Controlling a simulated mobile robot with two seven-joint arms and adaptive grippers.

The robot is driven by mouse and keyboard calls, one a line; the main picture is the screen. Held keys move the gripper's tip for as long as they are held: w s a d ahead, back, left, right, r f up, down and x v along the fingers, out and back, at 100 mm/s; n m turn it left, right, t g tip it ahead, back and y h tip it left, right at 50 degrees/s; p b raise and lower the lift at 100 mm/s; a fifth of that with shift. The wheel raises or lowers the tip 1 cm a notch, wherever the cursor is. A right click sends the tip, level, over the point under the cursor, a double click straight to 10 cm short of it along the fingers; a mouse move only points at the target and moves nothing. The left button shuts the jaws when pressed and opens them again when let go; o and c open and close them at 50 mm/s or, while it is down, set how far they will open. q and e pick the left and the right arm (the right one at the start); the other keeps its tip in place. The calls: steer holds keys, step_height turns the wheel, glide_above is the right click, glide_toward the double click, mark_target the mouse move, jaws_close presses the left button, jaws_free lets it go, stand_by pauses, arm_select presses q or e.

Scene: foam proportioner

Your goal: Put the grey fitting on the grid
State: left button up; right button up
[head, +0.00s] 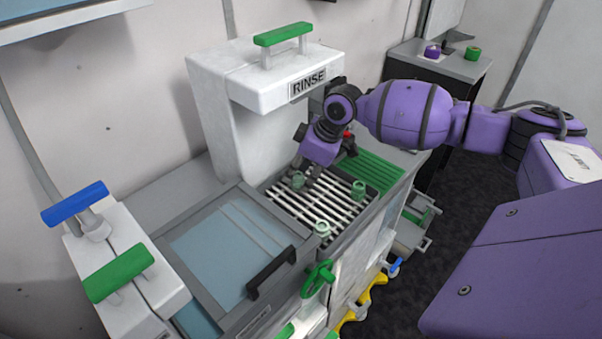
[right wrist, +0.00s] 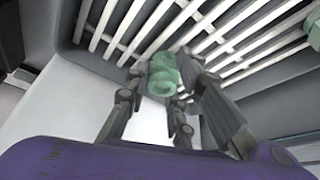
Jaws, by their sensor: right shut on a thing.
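My right gripper (head: 308,177) reaches down over the metal grid (head: 281,203) in front of the rinse unit. It is shut on a small pale grey-green fitting (head: 298,180). In the right wrist view the fitting (right wrist: 163,78) shows between the fingers, with the grid's white bars (right wrist: 240,38) beyond it. The fitting is at or just above the bars; I cannot tell whether it touches them. A second pale green fitting (head: 322,228) stands on the grid, nearer the front edge. My left gripper is not in view.
The white RINSE housing (head: 262,75) with a green handle rises behind the grid. A lidded basin (head: 225,250) with a black handle lies to the left. A green ribbed surface (head: 375,172) lies to the right. A green valve wheel (head: 318,278) sticks out in front.

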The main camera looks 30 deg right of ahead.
steer(key=o, duration=1)
steer(key=v, duration=0.7)
steer(key=shift+r, duration=0.3)
steer(key=shift+d, duration=0.1)
